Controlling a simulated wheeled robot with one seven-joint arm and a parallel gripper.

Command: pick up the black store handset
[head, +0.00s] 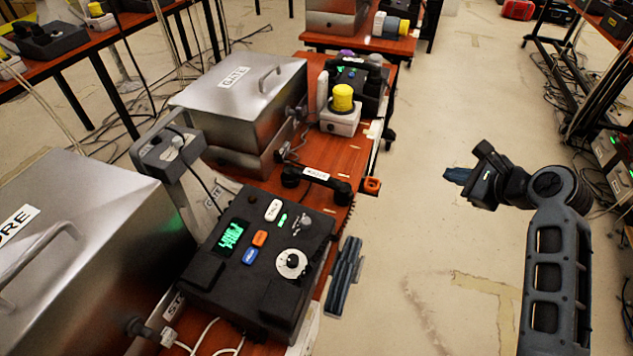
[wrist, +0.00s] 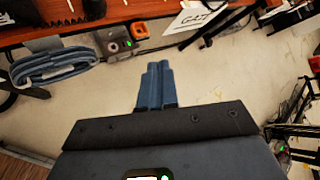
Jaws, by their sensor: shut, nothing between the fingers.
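A black handset (head: 316,180) with a small white label lies across the red-brown table behind the front phone base; I cannot read the label surely. The front black phone base (head: 262,262) has a lit green display, coloured buttons and a white dial. It stands beside a metal box marked with a partly cut-off word ending in "ORE" (head: 60,235). My gripper (head: 456,176) is over the floor, right of the table and apart from the handset. Its blue fingers are together and empty in the wrist view (wrist: 155,85). I cannot make out the handset in the wrist view.
A metal box marked "GATE" (head: 240,85), a yellow-topped unit (head: 342,105) and another black phone (head: 360,80) stand farther back. An orange piece (head: 372,185) and dark blue bars (head: 344,278) sit at the table's right edge. The floor between table and arm is clear.

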